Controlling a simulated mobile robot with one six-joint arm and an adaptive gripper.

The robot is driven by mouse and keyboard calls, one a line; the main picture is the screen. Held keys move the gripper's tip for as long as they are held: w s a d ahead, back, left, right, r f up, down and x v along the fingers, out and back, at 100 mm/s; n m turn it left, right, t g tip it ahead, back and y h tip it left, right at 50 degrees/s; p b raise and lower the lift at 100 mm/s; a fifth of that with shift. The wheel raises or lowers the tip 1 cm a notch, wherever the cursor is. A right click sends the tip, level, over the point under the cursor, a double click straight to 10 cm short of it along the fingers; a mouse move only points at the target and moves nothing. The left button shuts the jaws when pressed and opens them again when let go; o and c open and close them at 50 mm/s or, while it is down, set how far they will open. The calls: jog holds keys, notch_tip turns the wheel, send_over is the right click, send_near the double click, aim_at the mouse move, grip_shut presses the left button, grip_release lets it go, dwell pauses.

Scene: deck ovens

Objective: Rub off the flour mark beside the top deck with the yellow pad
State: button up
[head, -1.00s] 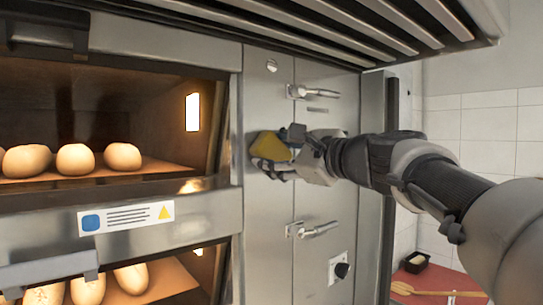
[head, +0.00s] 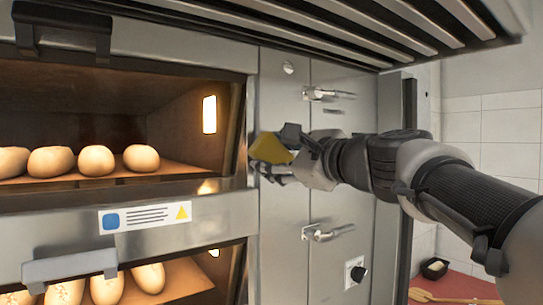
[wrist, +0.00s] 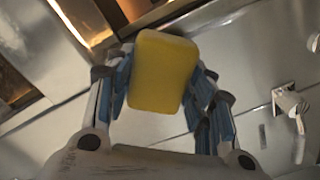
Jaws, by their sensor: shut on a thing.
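The yellow pad (head: 270,148) is held in my gripper (head: 284,155), in front of the steel panel (head: 283,230) just right of the top deck opening (head: 120,110). In the wrist view the pad (wrist: 163,72) sits between the two blue-lined fingers of my gripper (wrist: 160,85), which are shut on its sides. The pad's far face is turned toward the panel; I cannot tell whether it touches. No flour mark is visible; the pad and gripper hide part of the panel.
Several loaves (head: 97,160) lie in the lit top deck. Door handles (head: 327,94) and (head: 328,231) stick out of the steel door above and below my gripper. A slatted hood (head: 370,30) hangs above. A red surface (head: 450,285) is at lower right.

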jog(key=shift+b+v, duration=0.7)
jog(key=shift+v, duration=2.2)
jog(key=v, duration=0.3)
jog(key=shift+b, duration=0.35)
jog(key=shift+w+a, duration=0.1)
jog(key=shift+p+x, duration=0.85)
jog(key=shift+x, duration=2.45)
jog(key=shift+x, duration=1)
